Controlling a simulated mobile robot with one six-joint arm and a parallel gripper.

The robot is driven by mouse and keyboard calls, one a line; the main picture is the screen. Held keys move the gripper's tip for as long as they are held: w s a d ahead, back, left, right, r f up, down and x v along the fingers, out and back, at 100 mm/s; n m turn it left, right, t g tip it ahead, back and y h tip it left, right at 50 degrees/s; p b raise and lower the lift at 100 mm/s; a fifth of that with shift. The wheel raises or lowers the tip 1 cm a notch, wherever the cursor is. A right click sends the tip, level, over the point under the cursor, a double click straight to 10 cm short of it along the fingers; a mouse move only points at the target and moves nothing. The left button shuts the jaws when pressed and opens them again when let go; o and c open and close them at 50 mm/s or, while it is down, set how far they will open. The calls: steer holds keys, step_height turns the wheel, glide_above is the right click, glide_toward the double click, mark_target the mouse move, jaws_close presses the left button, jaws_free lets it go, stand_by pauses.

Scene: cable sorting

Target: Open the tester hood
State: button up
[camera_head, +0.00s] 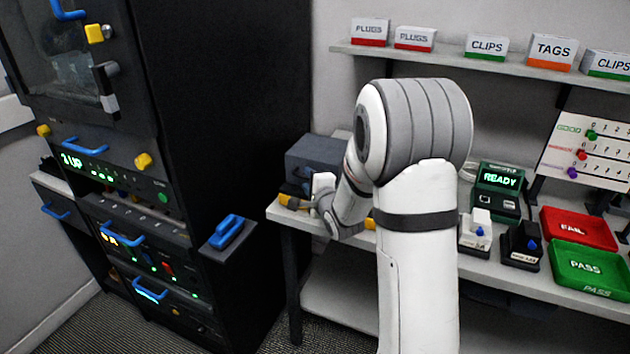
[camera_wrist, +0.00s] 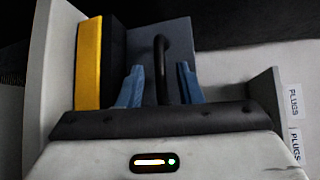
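A dark grey box (camera_head: 318,155), which looks like the tester hood, stands on the left end of the bench, partly hidden behind my arm. In the wrist view its grey face (camera_wrist: 205,45) carries a black bar handle (camera_wrist: 161,60). My gripper (camera_wrist: 160,80) has its two blue fingers on either side of this handle. A gap shows between each finger and the handle, so the gripper is open around it. A yellow block (camera_wrist: 89,62) with a dark side is left of the fingers.
A black rack (camera_head: 225,100) with blue handles stands close on the left. A shelf (camera_head: 455,58) with labelled boxes hangs above. A READY unit (camera_head: 497,180), a red FAIL tray (camera_head: 578,228) and a green PASS tray (camera_head: 590,268) are on the bench's right.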

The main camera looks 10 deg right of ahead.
steer(key=shift+c, duration=0.2)
jaws_close()
